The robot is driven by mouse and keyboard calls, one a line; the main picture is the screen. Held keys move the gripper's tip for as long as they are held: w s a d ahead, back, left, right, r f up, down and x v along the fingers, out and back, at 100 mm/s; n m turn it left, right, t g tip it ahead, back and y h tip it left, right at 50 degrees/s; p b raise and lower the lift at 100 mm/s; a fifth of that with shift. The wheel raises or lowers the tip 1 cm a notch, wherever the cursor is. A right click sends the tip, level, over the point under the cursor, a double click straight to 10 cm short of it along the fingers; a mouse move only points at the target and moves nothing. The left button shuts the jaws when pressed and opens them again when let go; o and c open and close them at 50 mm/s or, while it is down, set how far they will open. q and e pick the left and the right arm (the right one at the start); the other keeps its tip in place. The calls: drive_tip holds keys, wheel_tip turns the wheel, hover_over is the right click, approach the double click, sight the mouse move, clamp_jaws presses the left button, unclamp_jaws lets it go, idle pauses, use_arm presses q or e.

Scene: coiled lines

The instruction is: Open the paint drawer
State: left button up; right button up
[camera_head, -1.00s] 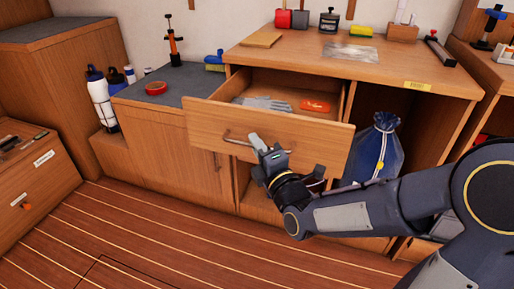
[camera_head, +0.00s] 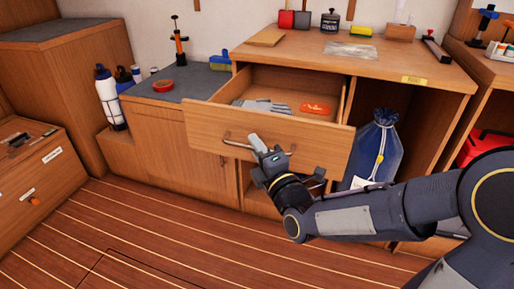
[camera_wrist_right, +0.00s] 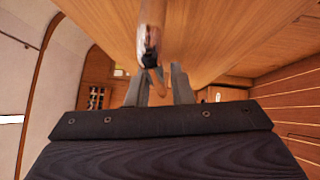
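The wooden drawer (camera_head: 265,131) stands pulled out of the cabinet under the wooden top, with its inside in sight. Grey gloves (camera_head: 262,106) and an orange-red item (camera_head: 315,108) lie in it. A metal bar handle (camera_head: 238,144) is on its front. My right gripper (camera_head: 258,146) is at the right part of this handle. In the right wrist view, the handle (camera_wrist_right: 151,35) runs between the two fingers (camera_wrist_right: 160,85), which look closed on it; the exact contact is hard to see. My left gripper is not in the head view.
A blue bag (camera_head: 374,150) stands in the open compartment right of the drawer, close to my right forearm. A low cabinet with a red tape roll (camera_head: 163,86) and bottles (camera_head: 108,98) are at left. The plank floor (camera_head: 150,230) in front is clear.

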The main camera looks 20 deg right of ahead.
drive_tip(key=p+v, duration=0.1)
drive_tip(key=v, duration=0.6)
drive_tip(key=shift+s, duration=0.4)
drive_tip(key=shift+d, duration=0.1)
